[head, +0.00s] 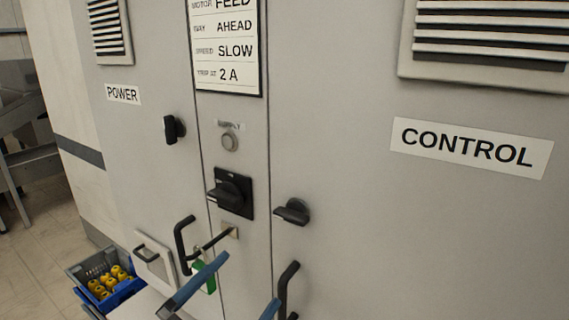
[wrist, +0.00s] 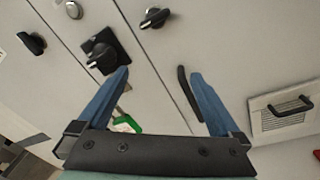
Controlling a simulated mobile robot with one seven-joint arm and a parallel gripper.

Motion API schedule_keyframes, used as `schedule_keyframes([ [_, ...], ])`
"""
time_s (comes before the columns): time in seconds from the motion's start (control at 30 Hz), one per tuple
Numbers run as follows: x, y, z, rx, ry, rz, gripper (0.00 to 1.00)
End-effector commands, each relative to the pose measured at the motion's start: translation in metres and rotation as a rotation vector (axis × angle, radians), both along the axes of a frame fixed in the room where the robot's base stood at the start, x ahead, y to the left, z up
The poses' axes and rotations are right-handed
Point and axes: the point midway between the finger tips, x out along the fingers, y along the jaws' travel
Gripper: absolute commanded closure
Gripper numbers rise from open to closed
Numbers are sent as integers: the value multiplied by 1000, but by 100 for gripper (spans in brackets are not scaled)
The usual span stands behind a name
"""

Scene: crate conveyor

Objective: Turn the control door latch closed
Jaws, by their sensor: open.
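The control door latch (head: 292,211) is a black knob with a grip bar on the grey door labelled CONTROL (head: 462,144). Its bar lies roughly level, across the door. The latch also shows at the top of the wrist view (wrist: 153,18). My gripper (head: 250,280) is open, with its two blue fingers apart and nothing between them. It is below the latch and clear of it. In the wrist view, the gripper (wrist: 159,73) has the latch beyond and above its fingertips. The control door's black pull handle (wrist: 187,92) shows close to the right finger.
The POWER door has an upright black latch (head: 173,129) and a pull handle (head: 183,245). Between the doors are a rotary switch (head: 231,192) and a green tag (head: 209,278). A blue crate (head: 113,288) with yellow items stands lower left. The door face around the control latch is clear.

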Motion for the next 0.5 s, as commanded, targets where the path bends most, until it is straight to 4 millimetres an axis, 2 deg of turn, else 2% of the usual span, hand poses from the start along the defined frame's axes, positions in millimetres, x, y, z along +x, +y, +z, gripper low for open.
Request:
schedule_keyframes([
  [0.03,-5,3,24,-81,44,-14,0],
  [0.2,-21,8,46,-328,166,-65,0],
  [0.3,-28,9,55,-429,215,-87,0],
  [0.5,-33,10,58,-518,259,-107,0],
])
